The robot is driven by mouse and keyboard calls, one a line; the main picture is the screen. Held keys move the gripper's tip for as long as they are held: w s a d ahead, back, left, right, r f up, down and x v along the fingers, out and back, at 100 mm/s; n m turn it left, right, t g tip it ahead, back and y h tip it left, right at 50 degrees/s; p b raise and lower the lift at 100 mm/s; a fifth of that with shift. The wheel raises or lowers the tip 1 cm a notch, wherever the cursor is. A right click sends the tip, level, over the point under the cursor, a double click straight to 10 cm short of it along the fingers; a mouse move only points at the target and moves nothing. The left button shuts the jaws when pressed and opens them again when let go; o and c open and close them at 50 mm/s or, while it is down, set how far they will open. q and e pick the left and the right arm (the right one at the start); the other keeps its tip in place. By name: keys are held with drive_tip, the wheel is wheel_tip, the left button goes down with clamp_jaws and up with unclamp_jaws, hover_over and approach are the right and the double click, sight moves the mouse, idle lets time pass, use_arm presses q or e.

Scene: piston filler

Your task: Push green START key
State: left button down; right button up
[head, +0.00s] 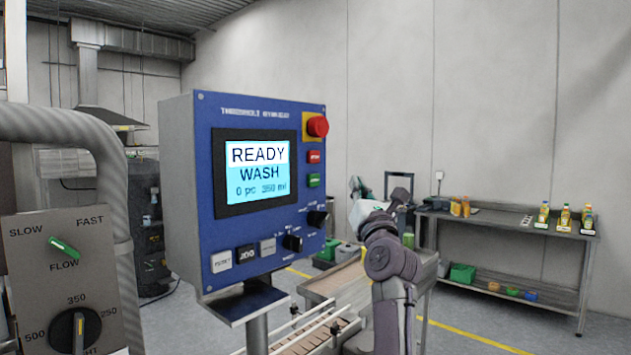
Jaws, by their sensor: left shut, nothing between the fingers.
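The blue control panel (206,150) stands on a post in the middle of the head view. Its green key (314,181) is on the right side of the front face, below a red key (314,157). My left gripper (356,184) is shut and empty, to the right of the panel at about the green key's height in the picture. A gap shows between the gripper and the key; their depth difference is hard to tell. The screen (257,168) reads READY, WASH, 0 pc, 350 ml. My right gripper is not in view.
A red emergency knob (317,126) sits above the keys. Black knobs (292,243) and square buttons (221,261) are lower on the panel. A conveyor (318,330) runs below. A bottle table (520,222) stands at the right. A grey box with dials (65,280) is at left.

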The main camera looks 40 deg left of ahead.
use_arm(q)
drive_tip(key=p, duration=0.3)
approach(319, 174)
drive_tip(key=w+a+r, duration=0.1)
drive_tip(key=w+r, duration=0.2)
drive_tip(key=w, duration=0.1)
drive_tip(key=shift+s+a, duration=0.15)
drive_tip(key=shift+a, duration=0.75)
idle(0.3)
drive_tip(key=shift+a+p, duration=0.3)
drive_tip(key=shift+a, duration=0.1)
drive_tip(key=shift+a, duration=0.45)
idle(0.6)
drive_tip(key=shift+d, duration=0.85)
